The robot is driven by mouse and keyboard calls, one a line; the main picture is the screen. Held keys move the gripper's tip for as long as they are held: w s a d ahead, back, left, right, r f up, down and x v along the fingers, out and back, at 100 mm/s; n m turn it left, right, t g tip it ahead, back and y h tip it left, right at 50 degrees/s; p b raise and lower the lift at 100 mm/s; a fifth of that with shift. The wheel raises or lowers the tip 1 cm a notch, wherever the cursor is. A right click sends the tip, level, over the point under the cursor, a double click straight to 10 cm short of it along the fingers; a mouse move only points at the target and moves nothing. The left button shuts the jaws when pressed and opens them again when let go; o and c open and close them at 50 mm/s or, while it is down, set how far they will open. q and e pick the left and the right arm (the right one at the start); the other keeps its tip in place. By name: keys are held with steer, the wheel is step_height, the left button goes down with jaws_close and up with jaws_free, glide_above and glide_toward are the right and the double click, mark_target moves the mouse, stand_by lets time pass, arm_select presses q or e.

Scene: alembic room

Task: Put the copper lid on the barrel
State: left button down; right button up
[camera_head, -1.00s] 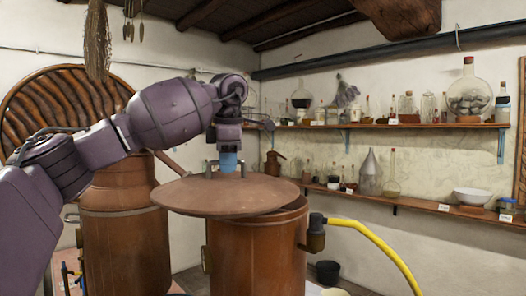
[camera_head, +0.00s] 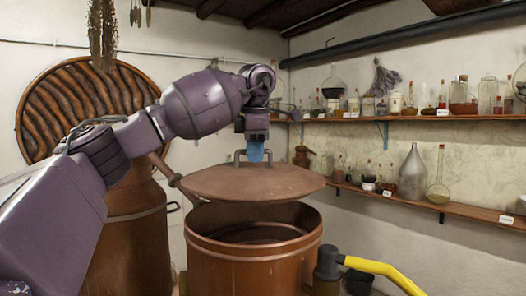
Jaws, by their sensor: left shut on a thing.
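The copper lid (camera_head: 256,183) is a wide, shallow brown disc with a metal handle on top. My left gripper (camera_head: 255,156) comes in from the left and is shut on the lid's handle. The lid is held above the copper barrel (camera_head: 243,262), roughly level. The barrel's mouth shows open and dark below the lid, and a gap shows between the lid and the front rim. My right gripper is not in view.
A large copper vessel (camera_head: 125,250) stands left of the barrel, behind my left arm. A yellow hose (camera_head: 385,270) with a dark fitting comes off the barrel's right side. Shelves with glassware (camera_head: 411,173) line the right wall. A dark bucket (camera_head: 358,281) is on the floor.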

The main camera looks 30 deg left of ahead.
mark_target(255, 167)
arm_select(q)
steer(key=shift+s+f, duration=0.25)
steer(key=shift+f, duration=0.1)
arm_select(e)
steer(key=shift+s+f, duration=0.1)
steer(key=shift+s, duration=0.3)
arm_select(q)
steer(key=shift+f, duration=0.3)
steer(key=shift+w+f, duration=0.1)
steer(key=shift+f, duration=1.15)
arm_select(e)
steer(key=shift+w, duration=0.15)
arm_select(q)
steer(key=shift+r, duration=0.15)
steer(key=shift+f+b, duration=0.6)
steer(key=shift+f, duration=0.65)
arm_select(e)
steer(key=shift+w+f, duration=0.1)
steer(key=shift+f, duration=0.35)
arm_select(q)
steer(key=shift+f, duration=0.15)
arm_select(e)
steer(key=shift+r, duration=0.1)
arm_select(q)
steer(key=shift+f, duration=0.1)
